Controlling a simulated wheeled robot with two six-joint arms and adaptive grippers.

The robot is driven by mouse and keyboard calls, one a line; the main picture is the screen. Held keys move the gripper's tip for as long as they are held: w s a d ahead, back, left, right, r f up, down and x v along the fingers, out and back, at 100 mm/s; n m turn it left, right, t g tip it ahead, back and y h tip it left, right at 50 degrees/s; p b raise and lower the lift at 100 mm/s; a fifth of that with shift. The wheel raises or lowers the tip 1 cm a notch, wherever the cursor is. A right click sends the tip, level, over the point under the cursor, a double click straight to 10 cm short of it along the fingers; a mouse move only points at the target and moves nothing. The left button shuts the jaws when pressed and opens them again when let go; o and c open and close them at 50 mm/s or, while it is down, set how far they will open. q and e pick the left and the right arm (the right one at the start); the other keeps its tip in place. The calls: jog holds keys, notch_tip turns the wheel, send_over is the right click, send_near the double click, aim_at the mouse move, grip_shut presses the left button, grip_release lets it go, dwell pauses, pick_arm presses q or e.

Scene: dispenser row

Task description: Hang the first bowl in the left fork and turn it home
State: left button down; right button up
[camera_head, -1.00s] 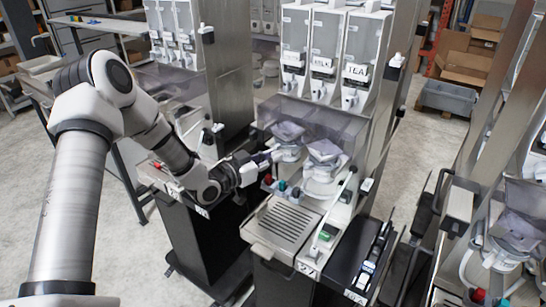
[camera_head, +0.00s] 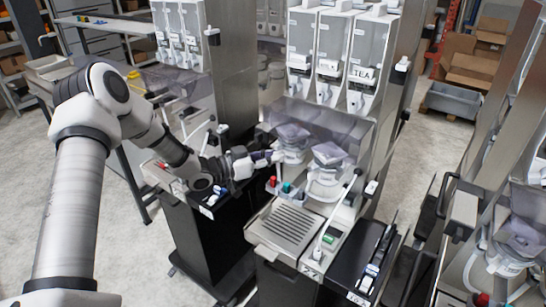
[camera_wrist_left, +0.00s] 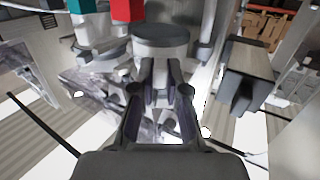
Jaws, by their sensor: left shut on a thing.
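The first bowl (camera_head: 292,148), a whitish bowl with a grey translucent top, is at the left place under the dispensers. My left gripper (camera_head: 270,157) reaches it from the left and is shut on its side. In the left wrist view the fingers (camera_wrist_left: 160,85) close at a round grey-white part of the bowl (camera_wrist_left: 160,42). A second similar bowl (camera_head: 327,170) stands just to the right. The left fork is hidden behind the bowl and gripper, so I cannot tell how the bowl sits in it. My right gripper is not in view.
Clear canisters (camera_head: 333,60), one marked TEA, stand above the bowls. Red and teal knobs (camera_head: 286,188) are close below the gripper. A slotted drip tray (camera_head: 289,226) lies in front. A neighbouring machine (camera_head: 225,85) stands to the left, another at the right edge.

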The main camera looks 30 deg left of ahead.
pick_arm(q)
jog(key=shift+w+a+m+g+h, duration=0.15)
jog(key=shift+a+m+g+h, duration=0.15)
jog(key=shift+m+h, duration=0.15)
jog(key=c, duration=1.1)
grip_release()
jog(key=shift+d, duration=0.1)
jog(key=p+v, duration=0.6)
jog(key=v, duration=0.2)
